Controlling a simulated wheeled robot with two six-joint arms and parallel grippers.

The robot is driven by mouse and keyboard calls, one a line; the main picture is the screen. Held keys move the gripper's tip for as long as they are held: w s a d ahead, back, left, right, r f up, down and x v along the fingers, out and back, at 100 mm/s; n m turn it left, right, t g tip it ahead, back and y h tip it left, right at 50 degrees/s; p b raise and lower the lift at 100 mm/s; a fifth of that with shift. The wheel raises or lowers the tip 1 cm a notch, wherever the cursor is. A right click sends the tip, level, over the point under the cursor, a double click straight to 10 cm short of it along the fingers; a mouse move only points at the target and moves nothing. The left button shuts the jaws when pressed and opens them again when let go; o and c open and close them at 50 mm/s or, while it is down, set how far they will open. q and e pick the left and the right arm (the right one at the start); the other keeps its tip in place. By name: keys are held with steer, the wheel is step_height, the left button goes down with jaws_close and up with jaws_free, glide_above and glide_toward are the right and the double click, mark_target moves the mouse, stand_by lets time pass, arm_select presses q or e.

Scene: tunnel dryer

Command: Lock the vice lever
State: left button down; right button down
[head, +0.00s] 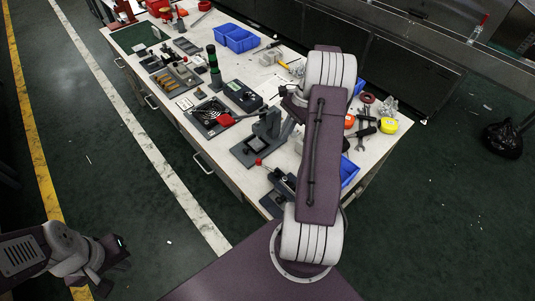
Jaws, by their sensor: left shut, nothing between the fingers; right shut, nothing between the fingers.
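A small dark grey vice-like fixture (279,186) sits near the front edge of the workbench, partly hidden by my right arm. A lever with a red ball knob (258,162) sticks out from it to the left. I cannot tell the lever's exact position. My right arm reaches over the bench. What looks like its gripper (288,100) shows beside the elbow, mostly hidden, shut and empty, farther back than the fixture. My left gripper (117,248) is low at the left, over the floor, shut and empty, well away from the bench.
A grey fixture (264,138) with an upright stands behind the lever. A red-handled tool tray (208,117), a dark box (243,96), a green-black signal tower (214,68) and blue bins (235,38) are farther back. Floor at left is clear.

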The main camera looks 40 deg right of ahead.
mark_target(260, 164)
steer(key=x, duration=0.7)
steer(key=shift+a+f, duration=0.25)
steer(key=shift+f, duration=0.1)
steer(key=shift+w+a+r, duration=0.1)
steer(key=shift+a, duration=0.9)
steer(key=shift+w+a+r, duration=0.1)
steer(key=shift+a, duration=0.9)
steer(key=n+p, duration=0.1)
steer(key=a+n+g+p, duration=0.1)
steer(key=n, duration=0.1)
steer(key=shift+a+r+p, duration=0.15)
steer(key=shift+a+p, duration=0.15)
steer(key=shift+a, duration=0.05)
steer(key=a+n+g, duration=0.1)
steer(key=n, duration=0.1)
steer(key=a+n+p, duration=0.1)
steer(key=shift+s+n+g+h+p, duration=0.3)
steer(key=shift+s+n+g, duration=0.1)
steer(key=n, duration=0.1)
steer(key=s+a+n+g+h+p, duration=0.1)
steer(key=n, duration=0.1)
steer(key=shift+s+a+n, duration=0.15)
steer(key=shift+a+n, duration=0.1)
steer(key=shift+n, duration=0.05)
steer(key=shift+s+a+n+g+h+p, duration=0.25)
steer(key=shift+s+n+h+p, duration=0.2)
steer(key=shift+n, duration=0.55)
steer(key=shift+s+a+n+g+h+p, duration=0.3)
steer(key=shift+s+n, duration=0.2)
steer(key=shift+n, duration=0.5)
